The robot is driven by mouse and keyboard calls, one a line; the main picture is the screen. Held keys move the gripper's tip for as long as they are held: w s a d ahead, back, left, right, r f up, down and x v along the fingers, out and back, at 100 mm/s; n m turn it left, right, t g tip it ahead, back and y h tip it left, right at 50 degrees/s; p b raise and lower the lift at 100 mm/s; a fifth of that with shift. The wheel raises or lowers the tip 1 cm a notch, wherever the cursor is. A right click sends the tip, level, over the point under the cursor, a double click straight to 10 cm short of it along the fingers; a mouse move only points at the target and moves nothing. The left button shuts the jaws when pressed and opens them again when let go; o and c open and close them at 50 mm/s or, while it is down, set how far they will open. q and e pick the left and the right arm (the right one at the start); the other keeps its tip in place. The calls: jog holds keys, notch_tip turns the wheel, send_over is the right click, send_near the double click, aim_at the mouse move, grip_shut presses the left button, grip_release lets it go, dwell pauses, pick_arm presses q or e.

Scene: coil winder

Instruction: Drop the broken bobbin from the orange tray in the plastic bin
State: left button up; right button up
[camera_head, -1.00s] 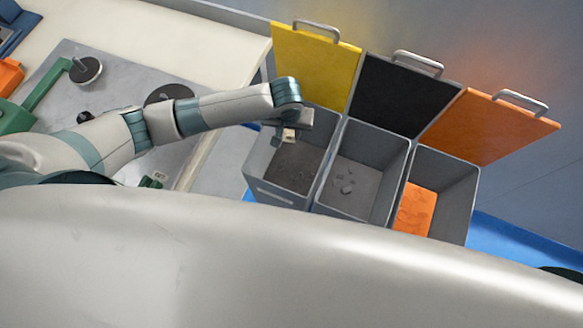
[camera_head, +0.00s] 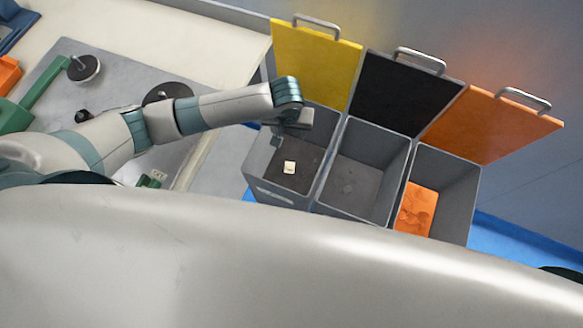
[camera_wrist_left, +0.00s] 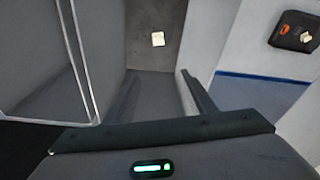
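A small cream piece, seemingly the broken bobbin (camera_head: 289,167), is inside the grey bin with the yellow lid (camera_head: 315,65), apart from my gripper. It also shows in the left wrist view (camera_wrist_left: 158,39), on the dark bottom of the bin. My left gripper (camera_head: 278,140) is over this bin's back left part. In the left wrist view its two fingers (camera_wrist_left: 158,95) are spread with nothing between them. An orange thing (camera_head: 8,76), perhaps the orange tray, is cut off at the left edge. My right gripper is not in view.
A bin with a black lid (camera_head: 405,95) and one with an orange lid (camera_head: 490,125) stand to the right, all lids open. A worktable (camera_head: 215,50) with a green-handled device (camera_head: 45,95) is at left. My own pale body covers the foreground.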

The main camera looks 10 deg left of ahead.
pick_arm(q)
jog(key=shift+r, duration=0.15)
notch_tip(320, 180, up, 17)
jog(key=s, duration=0.2)
jog(key=shift+s, duration=0.3)
jog(key=shift+d, duration=0.1)
dwell(0.4)
dwell(0.5)
